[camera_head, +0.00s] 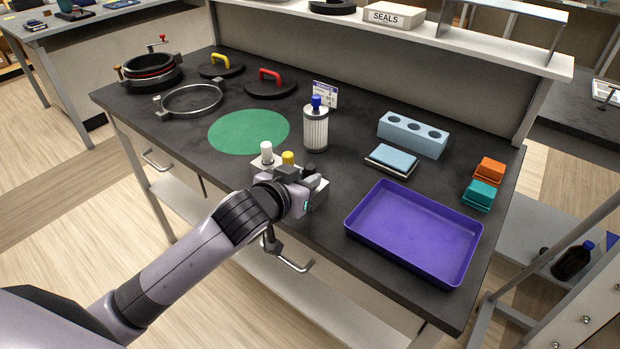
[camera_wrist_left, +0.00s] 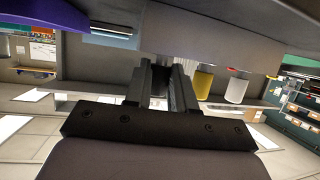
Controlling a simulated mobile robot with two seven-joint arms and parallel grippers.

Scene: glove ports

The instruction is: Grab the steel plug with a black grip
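A pale holder block (camera_head: 319,190) stands near the bench's front edge. White (camera_head: 266,151), yellow (camera_head: 288,157) and black (camera_head: 309,169) grips rise from it in a row. My left gripper (camera_head: 306,179) is at the black-grip end, coming in from the front. In the left wrist view, which appears upside down, its two fingers stand close together on either side of the dark grip (camera_wrist_left: 161,84), seemingly touching it. The yellow grip (camera_wrist_left: 203,83) and white grip (camera_wrist_left: 237,89) are beside the fingers, clear of them. The plug's steel part is hidden in the block. My right gripper is not in view.
A purple tray (camera_head: 413,233) lies just right of the holder. A clear canister with a blue cap (camera_head: 316,128) stands behind it, and a green disc (camera_head: 248,132) lies behind left. A blue three-hole block (camera_head: 412,135) and a small pale-blue-topped box (camera_head: 392,160) are farther right.

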